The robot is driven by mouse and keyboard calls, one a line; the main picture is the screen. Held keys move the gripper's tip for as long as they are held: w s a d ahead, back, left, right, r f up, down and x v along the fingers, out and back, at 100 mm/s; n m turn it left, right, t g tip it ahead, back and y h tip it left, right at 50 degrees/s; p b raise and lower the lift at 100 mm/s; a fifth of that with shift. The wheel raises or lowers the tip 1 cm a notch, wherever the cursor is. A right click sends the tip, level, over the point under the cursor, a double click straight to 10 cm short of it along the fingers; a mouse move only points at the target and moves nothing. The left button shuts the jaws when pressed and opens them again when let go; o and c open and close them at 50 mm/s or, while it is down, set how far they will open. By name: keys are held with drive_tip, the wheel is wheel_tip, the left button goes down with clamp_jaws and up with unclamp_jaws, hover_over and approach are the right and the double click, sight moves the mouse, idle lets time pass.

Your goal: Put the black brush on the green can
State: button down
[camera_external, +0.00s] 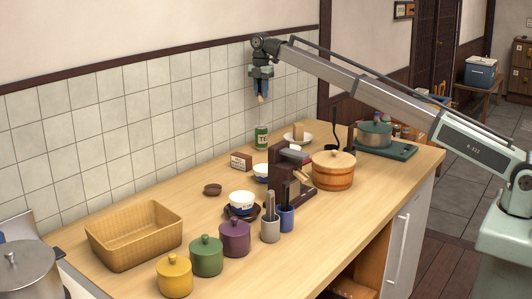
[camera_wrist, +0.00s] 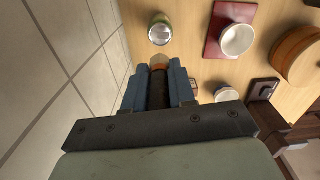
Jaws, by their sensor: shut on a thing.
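My gripper (camera_external: 261,88) is shut on the black brush and holds it in the air above the counter. In the wrist view, the brush's dark body (camera_wrist: 157,90) is between the two fingers, with a tan tip (camera_wrist: 158,62) beyond them. In the external view only a small tan end (camera_external: 262,99) shows clearly below the fingers. The green can (camera_external: 261,137) stands upright on the counter near the tiled wall, appearing below the gripper in the picture. In the wrist view the can (camera_wrist: 160,30) is past the fingertips, clear of the brush.
A white dish (camera_external: 298,138), a small box (camera_external: 241,162) and a dark brown stand (camera_external: 283,173) surround the can's area. A round wooden tub (camera_external: 333,171) is to the right. A basket (camera_external: 134,237) and several lidded pots, including a purple one (camera_external: 235,239), are at the front left.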

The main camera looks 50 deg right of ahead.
drive_tip(key=shift+f+n, duration=0.1)
drive_tip(key=shift+n, duration=0.3)
drive_tip(key=shift+f, duration=0.3)
hover_over(261, 126)
drive_tip(key=shift+d+f, duration=0.1)
drive_tip(key=shift+f, duration=4.5)
drive_tip(key=shift+f, duration=0.1)
drive_tip(key=c, duration=0.9)
unclamp_jaws()
drive_tip(key=shift+c, duration=0.2)
wheel_tip(261, 126, up, 12)
drive_tip(key=shift+r, duration=0.1)
